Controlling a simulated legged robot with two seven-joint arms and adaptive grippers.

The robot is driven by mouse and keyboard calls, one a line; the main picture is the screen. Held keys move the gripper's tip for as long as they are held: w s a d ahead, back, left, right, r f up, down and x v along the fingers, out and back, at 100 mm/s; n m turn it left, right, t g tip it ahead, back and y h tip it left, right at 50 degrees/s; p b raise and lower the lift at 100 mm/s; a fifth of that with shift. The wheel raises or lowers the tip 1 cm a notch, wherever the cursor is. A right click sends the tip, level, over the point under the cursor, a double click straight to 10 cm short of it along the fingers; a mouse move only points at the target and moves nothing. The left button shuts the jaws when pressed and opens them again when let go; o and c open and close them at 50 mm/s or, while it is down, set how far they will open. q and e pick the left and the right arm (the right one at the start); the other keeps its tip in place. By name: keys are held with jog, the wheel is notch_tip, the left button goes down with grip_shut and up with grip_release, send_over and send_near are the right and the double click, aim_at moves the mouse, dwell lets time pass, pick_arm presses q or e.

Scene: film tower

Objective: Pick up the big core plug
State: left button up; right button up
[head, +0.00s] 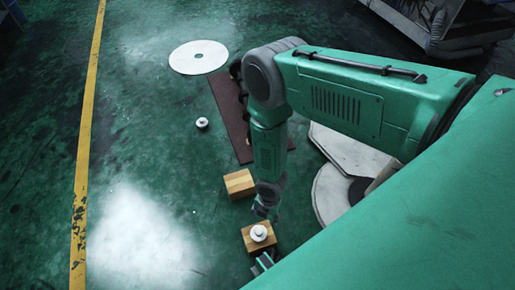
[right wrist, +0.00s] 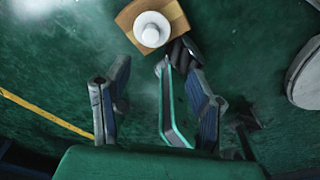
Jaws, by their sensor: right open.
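A white, round, stepped core plug (head: 259,233) sits on top of a wooden block (head: 249,246) low in the head view. It looks larger than a second white plug (head: 202,122) lying on the floor farther off. The right wrist view shows the plug (right wrist: 152,29) on its block (right wrist: 126,16) at the top. My left gripper is out of view.
A second wooden block (head: 239,184) stands just beyond the first. A dark red board (head: 229,112) and a white disc (head: 198,57) lie farther back. Pale round and angular plates (head: 345,152) lie to the right. The green floor is clear leftward to the yellow line (head: 86,130).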

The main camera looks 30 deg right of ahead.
jog(key=b, duration=0.3)
send_over(259, 231)
jog(key=d, duration=0.1)
notch_tip(259, 231, down, 7)
jog(key=shift+d+f, duration=0.15)
jog(key=shift+f, duration=0.5)
jog(key=f+b, duration=0.1)
jog(key=f, duration=0.1)
jog(key=a+f+b, duration=0.1)
jog(key=f+b, duration=0.1)
jog(key=f, duration=0.1)
jog(key=shift+a, duration=0.15)
jog(key=shift+r, duration=0.1)
grip_shut()
